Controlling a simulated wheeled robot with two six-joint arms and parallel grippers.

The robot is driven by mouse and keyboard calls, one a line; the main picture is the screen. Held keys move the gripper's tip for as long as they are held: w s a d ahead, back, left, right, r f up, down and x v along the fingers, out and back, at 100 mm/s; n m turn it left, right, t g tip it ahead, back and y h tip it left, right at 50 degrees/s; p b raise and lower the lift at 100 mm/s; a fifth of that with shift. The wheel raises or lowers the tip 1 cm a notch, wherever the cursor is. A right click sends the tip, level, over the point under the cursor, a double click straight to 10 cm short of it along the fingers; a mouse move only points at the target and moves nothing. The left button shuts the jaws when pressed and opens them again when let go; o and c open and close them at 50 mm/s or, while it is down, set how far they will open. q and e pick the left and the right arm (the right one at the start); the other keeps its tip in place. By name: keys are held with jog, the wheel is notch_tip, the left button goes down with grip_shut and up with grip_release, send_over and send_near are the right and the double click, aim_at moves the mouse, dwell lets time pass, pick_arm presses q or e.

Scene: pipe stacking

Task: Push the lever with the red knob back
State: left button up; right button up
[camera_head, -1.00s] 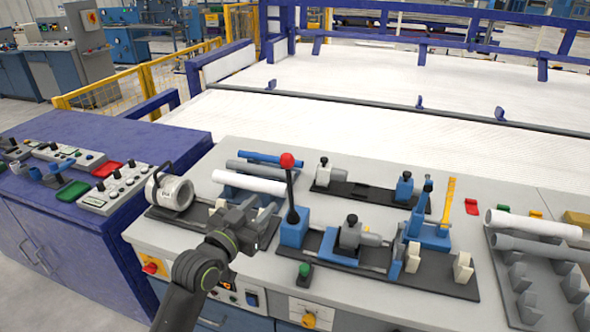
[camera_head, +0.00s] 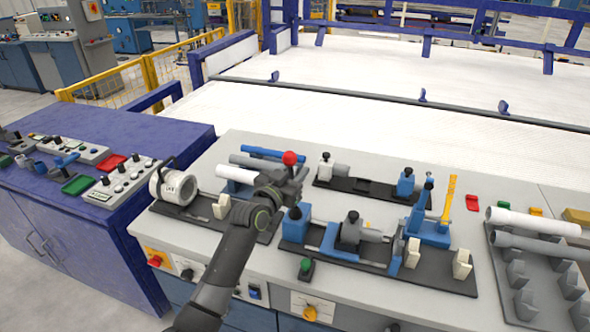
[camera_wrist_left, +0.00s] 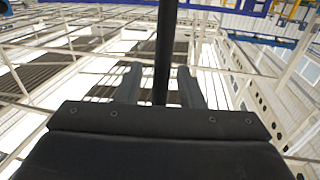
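The lever's red knob (camera_head: 289,158) stands at the top of its dark rod above a blue base block (camera_head: 297,226) on the grey bench. My left gripper (camera_head: 292,186) is at the rod just below the knob and hides most of the rod. In the left wrist view, the dark rod (camera_wrist_left: 165,50) stands between the two spread fingers (camera_wrist_left: 160,88), with a gap on each side. The left gripper is open around the rod. The knob is outside the wrist view. My right gripper is not in view.
A white pipe (camera_head: 236,174) and a blue pipe (camera_head: 273,152) lie left of and behind the lever. A clamp fixture (camera_head: 352,230) stands to its right. A round white fitting (camera_head: 178,187) is at the left. A white work surface (camera_head: 330,120) lies behind.

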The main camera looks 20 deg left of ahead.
pick_arm(q)
jog(key=shift+w, duration=0.2)
jog(key=shift+c, duration=0.4)
grip_shut()
jog(key=shift+w+r, duration=0.15)
jog(key=w+f+g+p, duration=0.1)
jog(key=w+g+p, duration=0.2)
jog(key=w+g, duration=0.2)
jog(key=w, duration=0.3)
jog(key=shift+w+d+n+y+p, duration=0.2)
jog(key=shift+n+y+p, duration=0.2)
